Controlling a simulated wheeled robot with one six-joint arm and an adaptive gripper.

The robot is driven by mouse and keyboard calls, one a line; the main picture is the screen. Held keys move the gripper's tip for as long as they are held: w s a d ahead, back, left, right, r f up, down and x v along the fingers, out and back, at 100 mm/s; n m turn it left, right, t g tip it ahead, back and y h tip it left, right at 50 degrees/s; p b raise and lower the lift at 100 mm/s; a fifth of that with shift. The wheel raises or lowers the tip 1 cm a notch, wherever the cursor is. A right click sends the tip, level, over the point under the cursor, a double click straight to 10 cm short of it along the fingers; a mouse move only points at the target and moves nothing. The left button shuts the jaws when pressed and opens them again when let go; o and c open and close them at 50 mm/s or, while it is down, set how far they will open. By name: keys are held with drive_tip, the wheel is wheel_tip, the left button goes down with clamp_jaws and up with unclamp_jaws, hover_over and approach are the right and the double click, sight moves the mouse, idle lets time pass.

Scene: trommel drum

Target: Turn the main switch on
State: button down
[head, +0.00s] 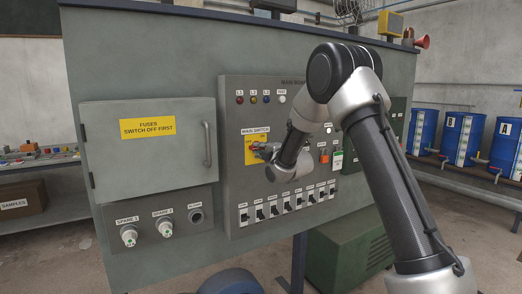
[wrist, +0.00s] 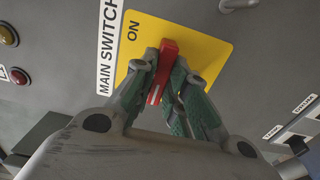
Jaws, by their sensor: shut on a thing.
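The main switch is a red handle (wrist: 168,60) on a yellow plate (wrist: 205,48) marked ON, with the label MAIN SWITCH (wrist: 108,45) beside it. In the head view my gripper (head: 262,152) reaches the plate from the right. The handle's pivot and its exact setting are hard to tell.
A closed fuse box door (head: 150,160) with a bar handle (head: 207,145) stands to the left. A row of small breakers (head: 287,206) lies below the switch. Indicator lamps (head: 253,99) sit above it.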

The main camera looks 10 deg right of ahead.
drive_tip(key=shift+m, duration=0.3)
drive_tip(key=m, duration=0.3)
drive_tip(key=shift+m, duration=0.4)
drive_tip(key=m, duration=0.9)
drive_tip(key=shift+f, duration=0.1)
drive_tip(key=shift+m, duration=2.3)
drive_tip(key=c, duration=1.4)
unclamp_jaws()
